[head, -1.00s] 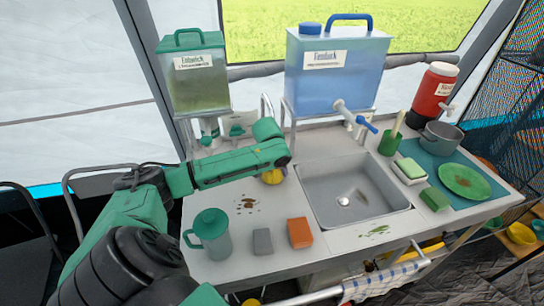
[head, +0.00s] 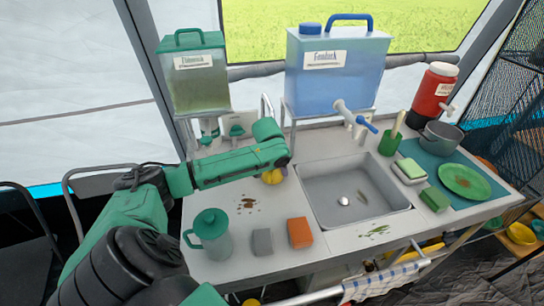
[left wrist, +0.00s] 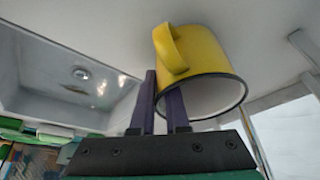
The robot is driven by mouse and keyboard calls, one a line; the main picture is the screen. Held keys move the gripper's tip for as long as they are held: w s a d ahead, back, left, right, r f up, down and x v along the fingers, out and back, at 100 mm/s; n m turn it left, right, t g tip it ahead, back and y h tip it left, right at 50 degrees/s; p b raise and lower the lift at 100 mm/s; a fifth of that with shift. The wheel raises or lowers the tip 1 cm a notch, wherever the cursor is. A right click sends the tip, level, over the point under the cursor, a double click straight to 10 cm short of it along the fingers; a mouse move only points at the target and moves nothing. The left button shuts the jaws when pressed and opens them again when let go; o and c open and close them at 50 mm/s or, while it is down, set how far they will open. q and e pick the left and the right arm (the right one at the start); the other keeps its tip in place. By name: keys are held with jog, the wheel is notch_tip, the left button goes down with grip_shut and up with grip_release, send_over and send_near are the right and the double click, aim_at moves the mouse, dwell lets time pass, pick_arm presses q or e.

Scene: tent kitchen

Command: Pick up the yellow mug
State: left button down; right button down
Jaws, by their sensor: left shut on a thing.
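The yellow mug (head: 273,177) stands on the counter left of the sink in the head view, mostly hidden by my left arm's end. In the left wrist view the yellow mug (left wrist: 207,62) shows large, with its handle and dark rim towards the camera. My left gripper (left wrist: 162,82) is shut on the mug. Its two dark fingers are at the handle side of the mug, one in front of the mug's opening. The exact contact is partly hidden. I cannot tell whether the mug is clear of the counter. My right gripper is not in view.
A green-lidded jug (head: 210,235), a grey block (head: 262,242) and an orange block (head: 300,232) stand at the counter's front left. The sink (head: 355,190) is to the right. A blue water tank (head: 335,75) and a green tank (head: 192,80) stand behind.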

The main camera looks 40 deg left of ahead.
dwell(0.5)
pick_arm(q)
jog(key=shift+w+r, duration=0.1)
jog(key=shift+r, duration=0.6)
notch_tip(320, 180, up, 6)
jog(key=shift+f+b, duration=0.15)
jog(key=shift+b, duration=0.3)
jog(key=shift+s+d+b, duration=0.55)
jog(key=shift+s+d, duration=1.2)
jog(key=shift+d, duration=0.7)
jog(key=shift+s+d+b, duration=0.5)
jog(key=shift+s+d, duration=1.2)
jog(key=shift+d, duration=0.8)
jog(key=shift+s+d+b, duration=0.55)
jog(key=shift+s+d, duration=1.2)
jog(key=shift+d, duration=0.7)
jog(key=shift+f, duration=0.1)
